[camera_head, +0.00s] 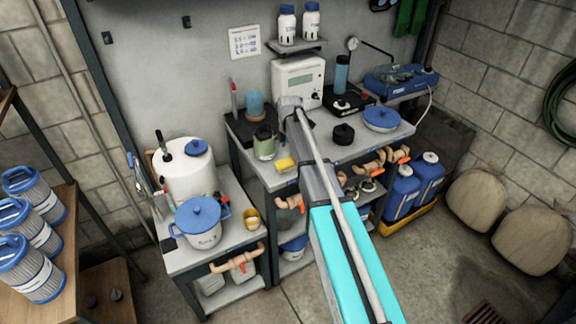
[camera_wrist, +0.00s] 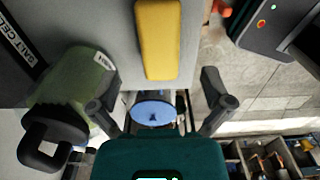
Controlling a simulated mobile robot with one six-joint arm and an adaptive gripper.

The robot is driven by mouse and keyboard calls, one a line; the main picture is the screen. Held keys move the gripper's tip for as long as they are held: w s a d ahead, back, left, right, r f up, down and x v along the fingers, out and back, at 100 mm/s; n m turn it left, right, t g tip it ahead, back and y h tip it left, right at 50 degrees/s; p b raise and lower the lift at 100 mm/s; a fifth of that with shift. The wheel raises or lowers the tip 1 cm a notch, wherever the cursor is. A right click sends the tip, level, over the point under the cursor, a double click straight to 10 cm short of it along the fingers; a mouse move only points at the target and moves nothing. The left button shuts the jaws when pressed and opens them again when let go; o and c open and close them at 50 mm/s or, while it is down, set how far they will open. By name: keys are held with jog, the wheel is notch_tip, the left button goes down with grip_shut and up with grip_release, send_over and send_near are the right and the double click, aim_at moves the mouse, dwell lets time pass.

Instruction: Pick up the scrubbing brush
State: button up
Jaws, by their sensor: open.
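A yellow block (camera_head: 285,164) lies near the front edge of the grey bench, just right of a green jar. It looks like the scrubbing brush, but I see no bristles. In the wrist view the yellow block (camera_wrist: 158,40) is at the top centre, beyond my fingertips and not touched. My gripper (camera_wrist: 160,105) is open and empty, its fingers wide apart. In the head view my arm reaches up to the bench just right of the block, and its fingers cannot be made out there.
The green jar (camera_head: 264,142) stands close beside the block; in the wrist view it (camera_wrist: 70,92) is near my left finger. A black round item (camera_head: 343,134) and a blue-lidded bowl (camera_head: 381,119) sit farther right. A blue-lidded pot (camera_head: 201,222) stands on the lower left table.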

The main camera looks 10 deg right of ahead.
aim_at(288, 161)
jog(key=shift+f, duration=0.15)
jog(key=shift+a+f+b, duration=0.15)
jog(key=shift+f+b, duration=2.35)
jog(key=shift+b, duration=0.05)
jog(key=c, duration=1.2)
